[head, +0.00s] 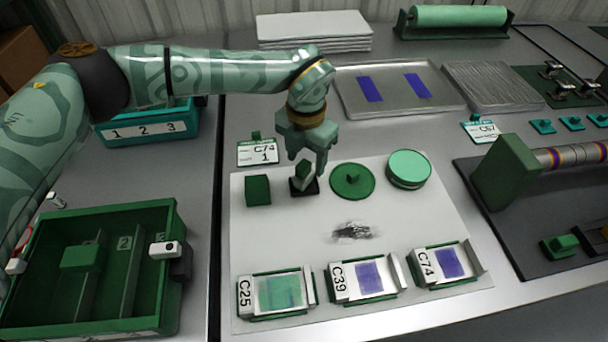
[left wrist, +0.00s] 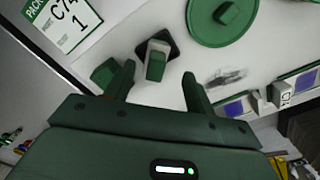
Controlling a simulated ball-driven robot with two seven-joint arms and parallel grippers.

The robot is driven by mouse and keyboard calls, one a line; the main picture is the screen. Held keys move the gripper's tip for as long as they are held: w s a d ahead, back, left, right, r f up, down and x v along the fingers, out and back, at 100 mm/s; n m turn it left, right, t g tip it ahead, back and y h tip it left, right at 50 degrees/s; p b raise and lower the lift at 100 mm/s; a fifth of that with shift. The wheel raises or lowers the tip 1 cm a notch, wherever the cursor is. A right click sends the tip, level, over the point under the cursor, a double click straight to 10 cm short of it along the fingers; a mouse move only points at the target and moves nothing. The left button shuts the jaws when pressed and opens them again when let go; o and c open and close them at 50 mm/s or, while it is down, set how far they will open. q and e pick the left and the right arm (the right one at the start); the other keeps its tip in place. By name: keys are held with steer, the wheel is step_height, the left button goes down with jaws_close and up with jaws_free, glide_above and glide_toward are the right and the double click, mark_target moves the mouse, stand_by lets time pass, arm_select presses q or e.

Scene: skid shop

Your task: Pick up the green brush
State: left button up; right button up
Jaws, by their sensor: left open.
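A small upright block with a green top, a pale side and a black square base (head: 303,184) stands on the white sheet; it looks like the green brush, though no bristles can be made out. In the left wrist view the same block (left wrist: 156,64) shows between and just beyond the fingertips. My left gripper (head: 308,166) points down right over it, fingers apart and empty. The fingers partly cover the block in the head view. In the left wrist view the gripper (left wrist: 158,74) is open, with no visible grip on the block. My right gripper is not in view.
A green cube (head: 257,190) stands close left of the block, and a green knobbed disc (head: 352,181) close right. A round green-topped tin (head: 408,169) is farther right. A dark smudge (head: 352,231) marks the white sheet (head: 420,215). Labelled holders (head: 368,281) line its front.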

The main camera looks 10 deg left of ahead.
mark_target(303, 164)
arm_select(q)
steer(key=f, duration=0.1)
steer(key=f+b, duration=0.1)
steer(key=f, duration=0.1)
steer(key=f+b, duration=0.1)
steer(key=shift+w+a+f, duration=0.15)
steer(key=shift+a+f, duration=0.15)
steer(key=shift+f, duration=0.1)
steer(key=shift+r, duration=0.1)
steer(key=shift+c, duration=0.9)
steer(key=c, duration=0.9)
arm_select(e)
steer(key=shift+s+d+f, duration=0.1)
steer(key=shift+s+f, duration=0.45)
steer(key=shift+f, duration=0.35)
arm_select(q)
step_height(303, 164, up, 4)
steer(key=p, duration=0.2)
steer(key=shift+p, duration=0.3)
steer(key=s+d+r+p, duration=0.2)
steer(key=s+d+r, duration=0.2)
steer(key=s+d, duration=0.1)
steer(key=s+d+r+p, duration=0.3)
steer(key=s+d+r, duration=0.2)
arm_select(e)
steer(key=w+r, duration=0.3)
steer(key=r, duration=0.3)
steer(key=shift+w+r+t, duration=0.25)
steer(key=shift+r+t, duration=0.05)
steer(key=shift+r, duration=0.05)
